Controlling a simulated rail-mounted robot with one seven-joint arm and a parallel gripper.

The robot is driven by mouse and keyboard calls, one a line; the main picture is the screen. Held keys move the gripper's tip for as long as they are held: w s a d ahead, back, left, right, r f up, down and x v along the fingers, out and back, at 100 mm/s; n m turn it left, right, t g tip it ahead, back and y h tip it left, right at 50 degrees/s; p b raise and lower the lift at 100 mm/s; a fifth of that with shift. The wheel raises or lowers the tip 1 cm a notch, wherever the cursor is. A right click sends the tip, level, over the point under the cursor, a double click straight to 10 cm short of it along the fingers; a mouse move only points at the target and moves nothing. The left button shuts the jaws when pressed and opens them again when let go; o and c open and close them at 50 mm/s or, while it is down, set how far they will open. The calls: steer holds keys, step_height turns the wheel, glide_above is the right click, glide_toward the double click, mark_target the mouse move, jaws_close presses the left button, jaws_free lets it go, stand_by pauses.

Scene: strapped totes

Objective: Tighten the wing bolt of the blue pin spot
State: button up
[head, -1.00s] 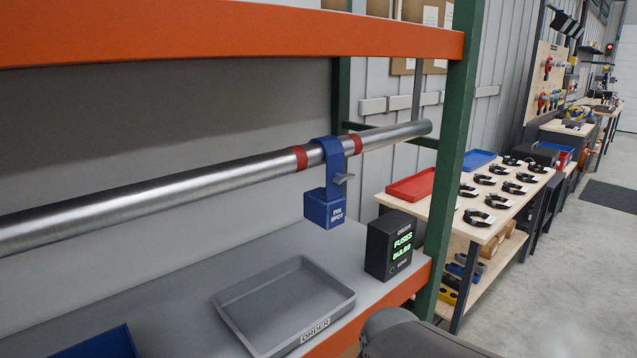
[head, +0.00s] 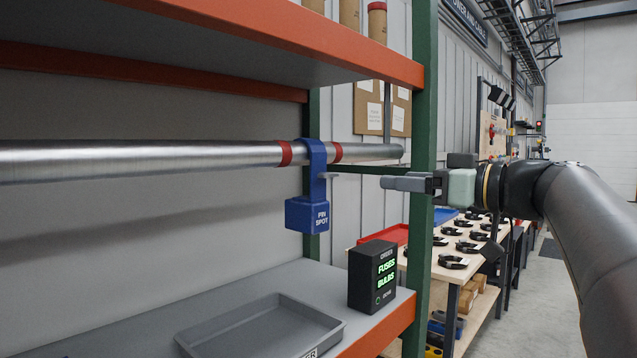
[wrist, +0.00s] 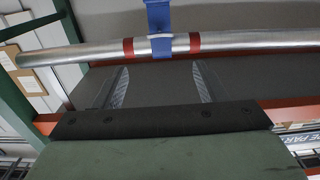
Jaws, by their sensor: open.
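The blue pin spot (head: 308,214) hangs by its blue clamp from the metal pipe (head: 190,156), between two red bands. Its small grey wing bolt (head: 328,176) sticks out from the right side of the clamp. In the wrist view the blue clamp (wrist: 158,15) is at the top centre, with a pale piece across it that may be the wing bolt (wrist: 161,36). My gripper (head: 384,183) is to the right of the bolt at about its height, pointing left, with a gap between. In the wrist view the two fingers of my gripper (wrist: 162,86) are apart, with nothing between them.
A green rack post (head: 422,150) stands close behind my gripper. Below are a dark order box (head: 372,275) with green text and a grey tray (head: 265,328) on the shelf. An orange beam (head: 300,35) runs above. A bench with black clamps (head: 453,262) stands beyond.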

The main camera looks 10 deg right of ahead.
mark_target(334, 176)
steer(key=p+x, duration=0.1)
steer(key=x, duration=1.3)
steer(key=shift+w+a+p, duration=0.15)
steer(key=shift+a+p, duration=0.1)
steer(key=shift+p, duration=0.1)
steer(key=shift+f, duration=0.1)
steer(key=c, duration=1)
